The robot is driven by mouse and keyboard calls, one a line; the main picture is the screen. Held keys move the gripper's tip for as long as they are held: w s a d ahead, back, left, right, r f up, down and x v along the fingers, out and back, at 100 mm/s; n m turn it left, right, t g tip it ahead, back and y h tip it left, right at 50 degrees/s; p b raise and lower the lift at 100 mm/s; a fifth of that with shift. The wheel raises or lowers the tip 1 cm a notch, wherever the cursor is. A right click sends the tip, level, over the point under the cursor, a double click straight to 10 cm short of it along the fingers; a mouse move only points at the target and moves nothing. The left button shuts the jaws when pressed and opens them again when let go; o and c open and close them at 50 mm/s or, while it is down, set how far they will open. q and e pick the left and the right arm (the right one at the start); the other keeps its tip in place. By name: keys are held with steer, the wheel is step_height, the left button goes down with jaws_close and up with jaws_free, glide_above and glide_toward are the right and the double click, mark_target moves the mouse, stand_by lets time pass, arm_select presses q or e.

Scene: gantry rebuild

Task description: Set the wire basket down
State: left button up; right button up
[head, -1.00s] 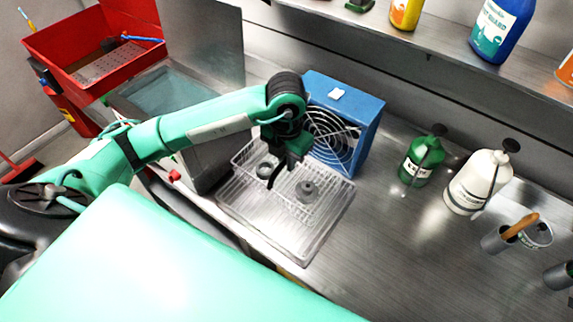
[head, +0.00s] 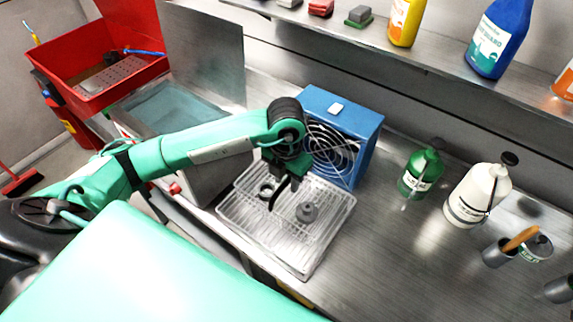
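The wire basket (head: 327,232) is a shallow, see-through wire frame on the steel bench at the centre of the head view. Inside it lie a dark ring-shaped part (head: 267,188) and a grey knobbed part (head: 307,212). My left gripper (head: 282,191) points down over the basket's middle, and its dark fingers appear shut on the basket. The exact grip is too small to make out. The basket looks level and very low; I cannot tell whether its underside touches what is below. My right gripper is out of view.
A blue fan box (head: 367,150) stands close behind the basket. A water-filled tank (head: 178,98) and a red bin (head: 150,68) are to the left. A green bottle (head: 416,176), a white jug (head: 470,200) and a cup (head: 498,251) stand right. Bench between is clear.

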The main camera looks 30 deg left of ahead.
arm_select(q)
step_height(320, 180, up, 9)
steer(key=b, duration=0.2)
steer(key=shift+w+f+b, duration=0.1)
steer(key=shift+b, duration=0.2)
steer(key=shift+r, duration=1.05)
